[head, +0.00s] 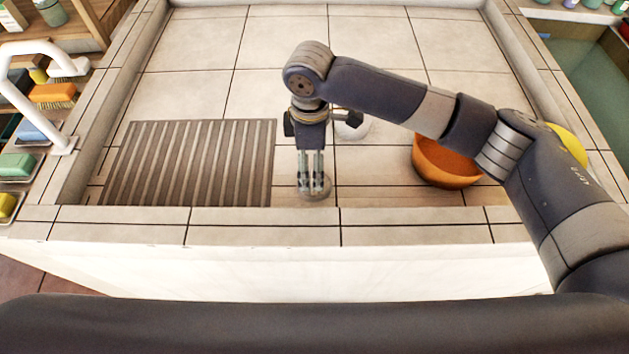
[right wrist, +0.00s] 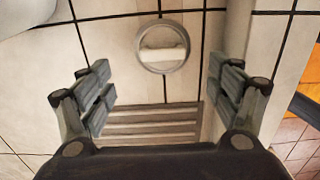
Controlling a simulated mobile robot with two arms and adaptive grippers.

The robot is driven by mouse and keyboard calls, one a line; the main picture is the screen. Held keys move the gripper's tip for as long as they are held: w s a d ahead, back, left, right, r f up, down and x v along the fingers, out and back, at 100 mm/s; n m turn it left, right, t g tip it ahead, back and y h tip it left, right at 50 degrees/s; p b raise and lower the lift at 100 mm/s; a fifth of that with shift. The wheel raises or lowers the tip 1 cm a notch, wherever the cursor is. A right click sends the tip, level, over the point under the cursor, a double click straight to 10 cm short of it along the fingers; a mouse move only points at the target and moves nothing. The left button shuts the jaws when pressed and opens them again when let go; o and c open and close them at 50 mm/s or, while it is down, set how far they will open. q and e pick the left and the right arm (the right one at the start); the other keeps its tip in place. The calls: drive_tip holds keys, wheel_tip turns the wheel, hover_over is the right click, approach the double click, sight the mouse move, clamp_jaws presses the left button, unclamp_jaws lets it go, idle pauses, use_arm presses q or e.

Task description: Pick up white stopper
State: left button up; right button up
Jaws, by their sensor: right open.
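The white stopper (right wrist: 162,52) shows in the right wrist view as a pale bar-like shape inside a round grey ring (right wrist: 162,69), ahead of and between my fingers. In the head view the round fitting (head: 327,190) lies on the basin floor near the front wall, partly hidden by my right gripper (head: 311,187). That gripper points down over it. In the right wrist view my right gripper (right wrist: 165,93) is open, fingers wide apart, with nothing between the fingertips. My left gripper is not in view.
A slatted rack (head: 190,162) lies left of the gripper. An orange bowl (head: 445,165) stands to the right under my arm. A rounded white object (head: 352,128) sits behind the gripper. The front wall (head: 265,227) is close; the back floor is clear.

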sight(313, 193)
drive_tip(key=shift+f, duration=0.8)
drive_tip(key=f, duration=0.4)
drive_tip(key=shift+s+d+f, duration=0.15)
drive_tip(key=shift+s+d, duration=0.1)
drive_tip(key=shift+d, duration=0.15)
drive_tip(key=shift+f, duration=0.45)
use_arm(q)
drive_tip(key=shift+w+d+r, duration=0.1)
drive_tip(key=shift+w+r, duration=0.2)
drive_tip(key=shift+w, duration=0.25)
use_arm(e)
drive_tip(key=c, duration=1.2)
